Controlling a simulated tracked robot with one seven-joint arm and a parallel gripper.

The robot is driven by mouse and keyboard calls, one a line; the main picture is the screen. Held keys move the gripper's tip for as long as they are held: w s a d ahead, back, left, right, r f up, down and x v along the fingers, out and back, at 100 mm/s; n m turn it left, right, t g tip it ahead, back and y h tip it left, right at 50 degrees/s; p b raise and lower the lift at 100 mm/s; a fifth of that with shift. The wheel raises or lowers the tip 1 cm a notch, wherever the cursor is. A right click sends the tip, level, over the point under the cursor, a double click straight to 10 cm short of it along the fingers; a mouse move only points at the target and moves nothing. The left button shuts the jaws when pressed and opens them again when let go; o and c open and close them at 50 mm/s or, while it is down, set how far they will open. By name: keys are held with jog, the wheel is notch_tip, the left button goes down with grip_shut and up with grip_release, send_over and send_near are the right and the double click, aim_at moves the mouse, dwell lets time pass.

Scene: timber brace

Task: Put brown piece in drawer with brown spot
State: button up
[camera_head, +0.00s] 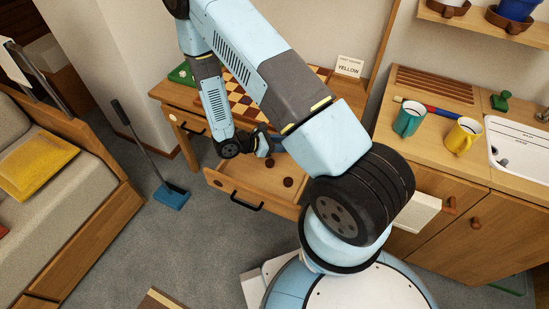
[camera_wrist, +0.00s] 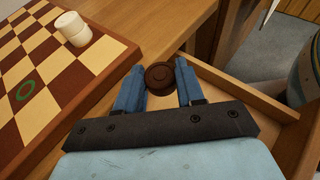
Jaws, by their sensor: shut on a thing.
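In the wrist view, a round dark brown piece (camera_wrist: 160,76) sits between the two blue fingertips of my gripper (camera_wrist: 158,88), which is shut on it. The head view shows my gripper (camera_head: 268,146) over the back part of an open drawer (camera_head: 236,180). The drawer front has a black handle and a small brown spot (camera_head: 217,183). Two dark round pieces show there: one (camera_head: 270,163) just below my fingers, likely the held one, and another (camera_head: 288,182) farther right, apparently on the drawer floor. The held piece's height above the drawer is hard to tell.
A second, shut drawer (camera_head: 193,130) is to the left.

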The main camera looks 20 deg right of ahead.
aim_at(279, 158)
notch_tip(279, 158, down, 10)
jog(key=shift+w+d+f, duration=0.1)
jog(key=shift+w+f, duration=0.1)
jog(key=shift+w, duration=0.45)
jog(key=shift+w+d+f, duration=0.15)
jog(key=shift+w, duration=0.55)
jog(key=shift+w+d+f, duration=0.1)
jog(key=shift+w+f, duration=0.1)
jog(key=shift+w, duration=0.45)
jog(key=shift+f, duration=0.15)
jog(key=o, duration=1)
